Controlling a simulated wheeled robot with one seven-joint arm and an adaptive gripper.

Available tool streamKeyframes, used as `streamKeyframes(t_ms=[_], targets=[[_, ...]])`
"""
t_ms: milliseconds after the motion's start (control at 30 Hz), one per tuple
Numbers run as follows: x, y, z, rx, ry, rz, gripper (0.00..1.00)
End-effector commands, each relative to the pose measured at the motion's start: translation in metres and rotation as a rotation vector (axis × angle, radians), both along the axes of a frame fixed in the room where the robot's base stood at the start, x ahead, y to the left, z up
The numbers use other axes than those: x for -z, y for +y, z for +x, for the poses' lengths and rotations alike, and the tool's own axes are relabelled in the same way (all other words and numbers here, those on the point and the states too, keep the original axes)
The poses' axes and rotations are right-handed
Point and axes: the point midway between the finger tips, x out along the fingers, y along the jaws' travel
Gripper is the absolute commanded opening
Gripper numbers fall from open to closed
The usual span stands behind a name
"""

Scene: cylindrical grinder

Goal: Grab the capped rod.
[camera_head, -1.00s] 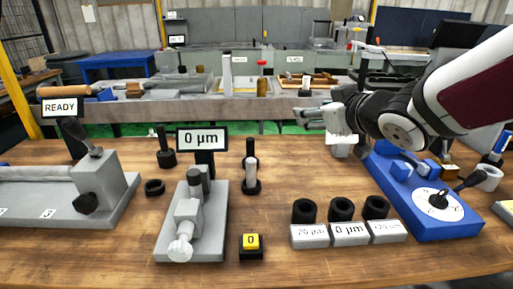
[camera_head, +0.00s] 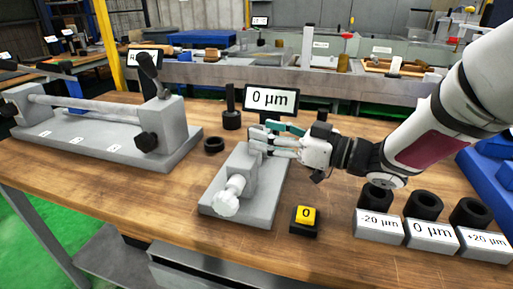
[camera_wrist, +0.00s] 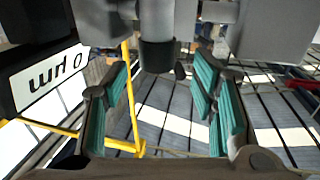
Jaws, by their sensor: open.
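My gripper (camera_head: 268,140) reaches in from the right over the grey measuring fixture (camera_head: 240,195), below the display reading 0 µm (camera_head: 270,99). Its fingers with green pads are open. The wrist view appears upside down. It shows my gripper (camera_wrist: 163,80) with its fingers spread and a grey, dark-ended cylinder (camera_wrist: 157,55) lying between their lines, seemingly the capped rod. No contact with the fingers is visible. In the head view my fingers cover most of that spot, so the rod cannot be made out there.
A black post (camera_head: 231,108) and a black ring (camera_head: 214,145) stand left of the display. A yellow 0 button (camera_head: 306,214) sits in front. Black rings on labelled blocks (camera_head: 432,235) are at the right. A grey rod-holding fixture (camera_head: 110,135) is at the left.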

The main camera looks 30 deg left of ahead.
Motion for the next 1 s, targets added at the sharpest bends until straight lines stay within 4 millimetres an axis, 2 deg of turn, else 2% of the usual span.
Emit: streamKeyframes(t_ms=[100, 233, 533, 767, 1000], targets=[[0.004, 0.020, 0.002, -0.003, -0.001, 0.000, 0.53], [0.003, 0.033, 0.002, 0.000, -0.001, -0.001, 0.53], [0.002, 0.037, 0.002, 0.003, 0.000, 0.000, 0.53], [0.002, 0.037, 0.002, 0.003, 0.000, 0.000, 0.00], [0.001, 0.037, 0.002, 0.002, -0.002, 0.002, 0.00]])
